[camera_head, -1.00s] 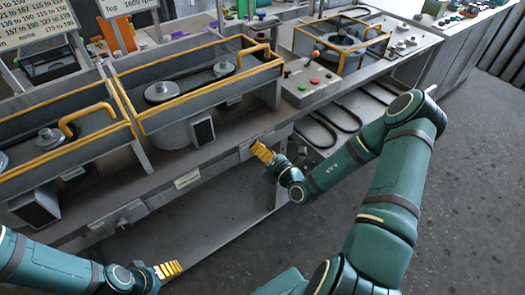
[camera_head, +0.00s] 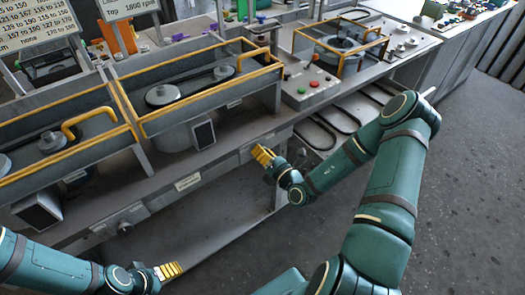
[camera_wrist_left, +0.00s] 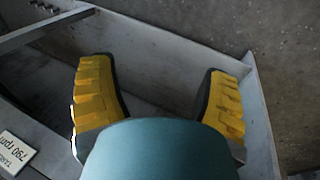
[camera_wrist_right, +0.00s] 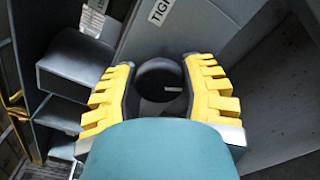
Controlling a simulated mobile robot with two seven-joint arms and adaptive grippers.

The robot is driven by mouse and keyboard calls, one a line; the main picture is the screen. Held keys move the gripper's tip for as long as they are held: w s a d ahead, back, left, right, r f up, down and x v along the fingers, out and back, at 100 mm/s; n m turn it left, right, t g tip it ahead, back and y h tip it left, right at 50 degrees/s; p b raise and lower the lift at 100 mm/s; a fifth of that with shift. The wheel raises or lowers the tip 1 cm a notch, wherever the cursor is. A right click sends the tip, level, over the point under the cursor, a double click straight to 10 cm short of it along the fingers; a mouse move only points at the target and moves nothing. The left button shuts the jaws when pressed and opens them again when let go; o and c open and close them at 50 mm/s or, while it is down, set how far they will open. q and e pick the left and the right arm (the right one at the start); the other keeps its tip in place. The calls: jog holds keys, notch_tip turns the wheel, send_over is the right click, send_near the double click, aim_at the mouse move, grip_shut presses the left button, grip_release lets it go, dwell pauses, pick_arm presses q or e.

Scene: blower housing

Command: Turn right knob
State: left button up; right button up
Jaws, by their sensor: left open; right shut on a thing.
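The right knob (camera_wrist_right: 158,78) is round and black with a pale mark on its face. It sits between the two yellow fingers of my right gripper (camera_wrist_right: 160,95) in the right wrist view. The gripper is shut on it. In the head view, my right gripper (camera_head: 263,156) is at the bench's front panel, and its fingers hide the knob. A second dark knob (camera_head: 125,228) shows on the front panel further left. My left gripper (camera_head: 170,270) is open and empty, low in front of the bench; its spread fingers show in the left wrist view (camera_wrist_left: 158,105).
Yellow-framed guards (camera_head: 205,63) over belt pulleys stand on the bench. A control box (camera_head: 310,85) with red and green buttons is behind my right gripper. A dark box-like part (camera_wrist_right: 75,65) is close left of the right fingers. The floor (camera_head: 470,190) at right is clear.

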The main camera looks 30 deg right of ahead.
jog(key=shift+r+n+p, duration=0.25)
jog(key=shift+n+p, duration=0.85)
jog(key=shift+n, duration=0.1)
jog(key=n+p, duration=0.2)
jog(key=n, duration=0.1)
jog(key=shift+n, duration=0.3)
jog(key=n+p, duration=0.2)
jog(key=n, duration=0.1)
jog(key=shift+n, duration=0.3)
jog(key=n+p, duration=0.1)
jog(key=n, duration=0.4)
jog(key=shift+w, duration=0.1)
pick_arm(q)
notch_tip(320, 180, up, 9)
jog(key=w+p, duration=0.1)
jog(key=shift+w+a+t, duration=0.15)
jog(key=shift+w+t, duration=0.15)
jog(key=shift+w, duration=0.1)
pick_arm(e)
jog(key=n, duration=0.6)
jog(key=shift+a+f, duration=0.1)
pick_arm(q)
jog(key=shift+f, duration=0.1)
pick_arm(e)
jog(key=o, duration=1.2)
